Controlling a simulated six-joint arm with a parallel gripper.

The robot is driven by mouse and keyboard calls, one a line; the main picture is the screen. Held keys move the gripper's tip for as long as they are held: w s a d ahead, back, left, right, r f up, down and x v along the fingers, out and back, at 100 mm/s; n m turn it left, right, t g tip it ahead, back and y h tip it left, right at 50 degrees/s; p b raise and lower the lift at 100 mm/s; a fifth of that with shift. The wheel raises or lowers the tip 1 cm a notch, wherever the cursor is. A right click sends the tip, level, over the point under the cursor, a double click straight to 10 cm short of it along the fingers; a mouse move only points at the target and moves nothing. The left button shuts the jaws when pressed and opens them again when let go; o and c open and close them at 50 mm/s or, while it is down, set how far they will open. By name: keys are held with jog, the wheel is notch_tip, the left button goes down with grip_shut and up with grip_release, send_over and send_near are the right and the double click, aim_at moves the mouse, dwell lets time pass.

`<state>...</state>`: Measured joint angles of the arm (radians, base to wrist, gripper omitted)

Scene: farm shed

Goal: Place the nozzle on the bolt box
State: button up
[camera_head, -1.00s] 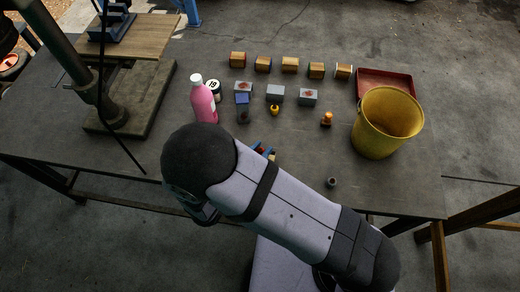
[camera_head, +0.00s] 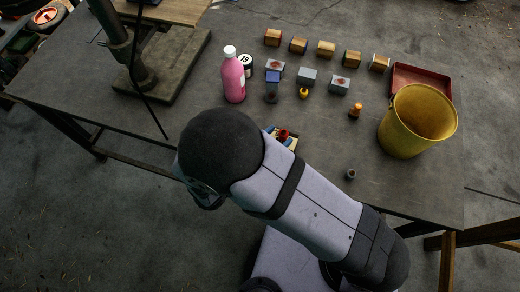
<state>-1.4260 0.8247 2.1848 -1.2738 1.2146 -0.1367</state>
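I cannot tell for sure which small thing is the nozzle. A small yellow knob-like piece (camera_head: 303,93), an orange piece (camera_head: 355,111) and a short dark cylinder (camera_head: 350,174) stand apart on the table. The bolt box cannot be told for sure either. Wooden-sided boxes (camera_head: 326,49) stand in a back row. Three grey boxes, one of them plain (camera_head: 307,77), stand in front of it, two with reddish marks on top. My gripper is hidden behind my arm's rounded dark joint, so its fingers and any hold do not show.
A pink bottle (camera_head: 233,78) stands left of the boxes. A yellow bucket (camera_head: 416,122) and red tray (camera_head: 420,80) are at the right. A blue, red and cream item (camera_head: 283,138) is partly hidden by my arm. The table (camera_head: 320,145) is bare around the dark cylinder.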

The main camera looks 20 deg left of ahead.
jog(key=v, duration=0.8)
jog(key=shift+b, duration=0.45)
jog(key=shift+w, duration=0.1)
jog(key=w+d+r+m+g+y, duration=0.1)
jog(key=d+m+g, duration=0.5)
jog(key=d+m, duration=0.6)
jog(key=w+d+m+g+y, duration=0.1)
jog(key=d+m+g+y, duration=0.3)
jog(key=d+m, duration=0.9)
jog(key=m+g, duration=0.2)
jog(key=m, duration=0.4)
jog(key=shift+w+d+r+m+g, duration=0.15)
jog(key=shift+w+r+m+g, duration=0.15)
jog(key=shift+w+r, duration=0.1)
